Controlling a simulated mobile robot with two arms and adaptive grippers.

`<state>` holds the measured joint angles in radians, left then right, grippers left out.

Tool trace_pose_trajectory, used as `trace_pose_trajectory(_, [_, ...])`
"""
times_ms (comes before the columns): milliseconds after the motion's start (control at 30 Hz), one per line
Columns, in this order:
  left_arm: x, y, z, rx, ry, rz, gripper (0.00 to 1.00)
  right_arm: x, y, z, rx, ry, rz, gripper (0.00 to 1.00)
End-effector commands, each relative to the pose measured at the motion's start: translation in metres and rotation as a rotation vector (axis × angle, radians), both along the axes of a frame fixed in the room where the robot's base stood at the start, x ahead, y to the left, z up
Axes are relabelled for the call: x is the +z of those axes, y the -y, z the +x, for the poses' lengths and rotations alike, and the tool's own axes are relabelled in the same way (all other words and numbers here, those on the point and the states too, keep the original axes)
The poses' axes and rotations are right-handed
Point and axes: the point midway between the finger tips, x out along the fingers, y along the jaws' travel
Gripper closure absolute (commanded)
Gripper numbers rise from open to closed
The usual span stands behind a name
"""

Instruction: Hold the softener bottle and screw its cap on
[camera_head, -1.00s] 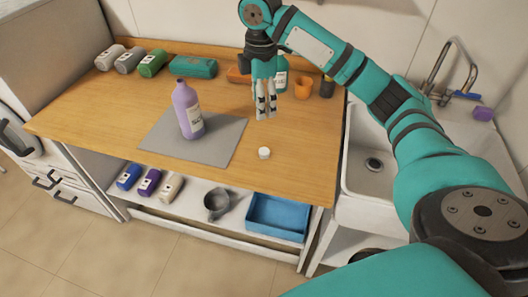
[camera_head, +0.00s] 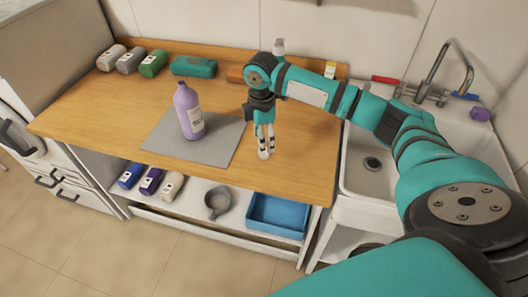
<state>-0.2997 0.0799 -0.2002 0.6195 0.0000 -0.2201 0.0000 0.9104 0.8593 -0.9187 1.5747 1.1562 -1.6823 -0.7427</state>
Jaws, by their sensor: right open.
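The purple softener bottle (camera_head: 187,113) stands upright on a grey mat (camera_head: 219,143) on the wooden cart top, with nothing gripping it. My right gripper (camera_head: 267,151) points down to the right of the mat, low over the wood, with its fingers apart. The small white cap is at this spot; the fingertips cover it, and I cannot tell cap from fingertip clearly or whether they touch it. My left gripper is not in view.
Several bottles lie along the back edge, among them a green one (camera_head: 153,63) and a teal case (camera_head: 194,66). A sink (camera_head: 372,163) adjoins on the right. The lower shelf holds a blue tray (camera_head: 277,215) and a grey mug (camera_head: 217,202). The front wood is clear.

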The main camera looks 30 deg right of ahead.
Motion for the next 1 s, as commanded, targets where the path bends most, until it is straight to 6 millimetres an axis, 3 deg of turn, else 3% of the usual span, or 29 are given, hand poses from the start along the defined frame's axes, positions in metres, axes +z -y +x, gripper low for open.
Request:
trace_pose_trajectory(167, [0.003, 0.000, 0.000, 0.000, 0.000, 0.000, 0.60, -0.003, 0.001, -0.001, 0.000, -0.003, 0.000, 0.43])
trace_pose_trajectory(533, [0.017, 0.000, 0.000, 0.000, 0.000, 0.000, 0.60, -0.049, 0.006, -0.002, 0.000, -0.001, -0.001, 0.43])
trace_pose_trajectory(900, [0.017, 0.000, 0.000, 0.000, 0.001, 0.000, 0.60, -0.052, 0.006, -0.001, 0.001, 0.000, -0.001, 0.43])
trace_pose_trajectory(1000, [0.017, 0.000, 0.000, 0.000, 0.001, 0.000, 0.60, -0.052, 0.006, -0.001, 0.001, 0.000, -0.001, 0.56])
